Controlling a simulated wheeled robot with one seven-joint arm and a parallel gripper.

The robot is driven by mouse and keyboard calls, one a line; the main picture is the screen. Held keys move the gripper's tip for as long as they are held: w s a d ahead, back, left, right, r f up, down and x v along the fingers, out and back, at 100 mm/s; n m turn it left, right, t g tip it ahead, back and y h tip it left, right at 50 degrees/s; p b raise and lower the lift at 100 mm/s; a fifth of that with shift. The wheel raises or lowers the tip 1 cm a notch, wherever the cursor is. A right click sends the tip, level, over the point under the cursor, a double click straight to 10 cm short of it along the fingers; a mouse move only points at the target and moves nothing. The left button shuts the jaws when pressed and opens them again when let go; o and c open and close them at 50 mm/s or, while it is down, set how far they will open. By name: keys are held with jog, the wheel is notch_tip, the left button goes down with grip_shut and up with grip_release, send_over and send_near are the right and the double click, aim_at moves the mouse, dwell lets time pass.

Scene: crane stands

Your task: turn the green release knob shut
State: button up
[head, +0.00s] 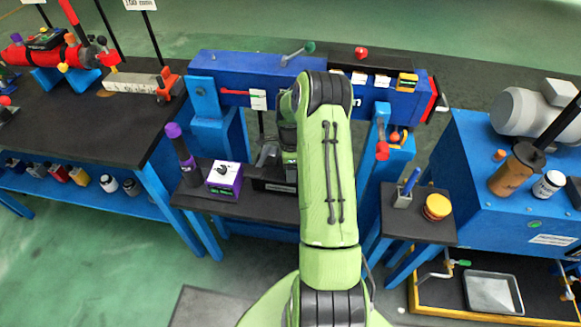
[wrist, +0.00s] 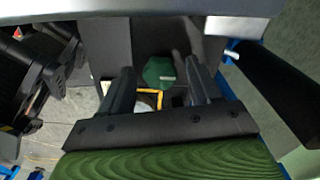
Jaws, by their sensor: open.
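The green knob (wrist: 158,72) shows in the wrist view as a faceted green cap with a small pale mark, in a dark recess. My gripper (wrist: 160,80) is open, with one dark finger to the left of the knob and one to the right. Gaps show between the knob and both fingers. I cannot tell whether the fingertips reach the knob's depth. In the head view my green arm covers the middle of the blue crane stand (head: 230,68), and I cannot make out this knob there.
A crank with a green ball (head: 309,47) and a red knob (head: 361,53) stand on top of the crane stand. A purple box (head: 224,178) and a purple-capped cylinder (head: 182,152) are left of my arm. A small dark table (head: 420,228) holds a yellow-topped round item (head: 437,206) at right.

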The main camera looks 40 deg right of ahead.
notch_tip(320, 180, up, 16)
jog(key=p, duration=0.4)
jog(key=shift+f, duration=0.1)
